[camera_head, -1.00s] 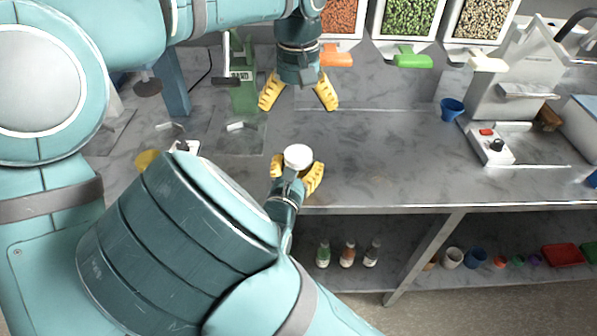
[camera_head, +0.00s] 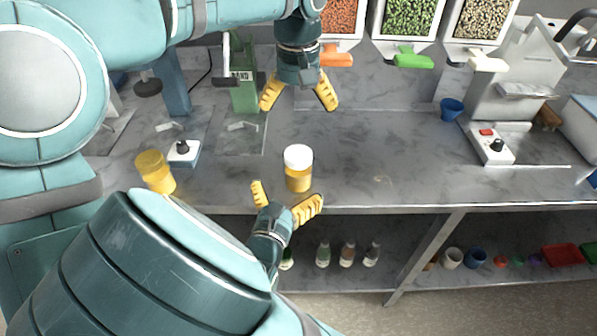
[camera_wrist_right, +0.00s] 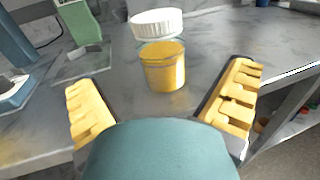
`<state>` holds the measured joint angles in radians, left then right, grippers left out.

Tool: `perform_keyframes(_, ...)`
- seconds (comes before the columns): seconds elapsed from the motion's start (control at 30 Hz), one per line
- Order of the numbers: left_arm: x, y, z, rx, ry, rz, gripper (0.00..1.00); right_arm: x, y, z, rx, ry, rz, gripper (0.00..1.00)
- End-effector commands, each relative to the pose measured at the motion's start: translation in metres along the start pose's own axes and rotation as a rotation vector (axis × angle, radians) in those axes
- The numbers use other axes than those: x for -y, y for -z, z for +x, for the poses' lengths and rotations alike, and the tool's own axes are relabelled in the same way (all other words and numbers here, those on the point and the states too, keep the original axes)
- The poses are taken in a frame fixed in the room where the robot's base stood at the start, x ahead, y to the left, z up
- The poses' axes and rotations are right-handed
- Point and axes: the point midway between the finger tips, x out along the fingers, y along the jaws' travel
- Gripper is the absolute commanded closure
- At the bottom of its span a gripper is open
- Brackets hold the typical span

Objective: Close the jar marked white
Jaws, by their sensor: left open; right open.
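A jar with yellow contents (camera_head: 298,180) stands upright near the table's front edge, with a white lid (camera_head: 298,154) at its top. In the right wrist view the white lid (camera_wrist_right: 156,22) sits above the yellow jar body (camera_wrist_right: 164,70), slightly to its left, with a greyish band between. I cannot tell whether the lid is seated. My right gripper (camera_head: 287,194) is open and empty, just in front of the jar, its fingers spread and apart from it. My left gripper (camera_head: 299,101) is open and empty, behind and above the lid, pointing down. No marking is readable.
Another yellow jar (camera_head: 155,172) stands at the left, beside a small white box with a black knob (camera_head: 183,152). A green stand (camera_head: 243,90) is behind. A blue cup (camera_head: 452,109) and a white machine (camera_head: 495,145) stand right. The counter between is clear.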

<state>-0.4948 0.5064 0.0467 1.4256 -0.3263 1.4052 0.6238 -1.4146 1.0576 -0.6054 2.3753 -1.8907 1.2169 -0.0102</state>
Motion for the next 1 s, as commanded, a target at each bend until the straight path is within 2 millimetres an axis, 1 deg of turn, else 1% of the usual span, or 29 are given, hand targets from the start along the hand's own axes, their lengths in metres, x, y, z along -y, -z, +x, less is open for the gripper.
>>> perform_keyframes(0.03,0.000,0.000,0.000,0.000,0.000,0.000,0.10,-0.001,0.000,-0.010,-0.001,-0.004,0.000,0.00)
perform_keyframes(0.1,0.000,0.000,0.000,0.000,0.000,0.000,0.10,-0.001,0.000,-0.021,0.000,-0.003,0.000,0.00)
perform_keyframes(0.2,0.000,0.000,0.000,0.000,0.000,0.000,0.10,0.000,0.000,-0.033,-0.001,-0.002,0.000,0.00)
perform_keyframes(0.3,0.000,0.000,0.000,0.000,0.000,0.000,0.10,0.000,0.000,-0.040,0.001,-0.001,0.000,0.00)
perform_keyframes(0.47,0.000,0.000,0.000,0.000,0.000,0.000,0.10,0.000,0.000,-0.044,0.001,0.000,0.000,0.00)
perform_keyframes(1.0,0.000,0.000,0.000,0.000,0.000,0.000,0.10,0.000,0.000,-0.043,0.000,0.000,0.000,0.00)
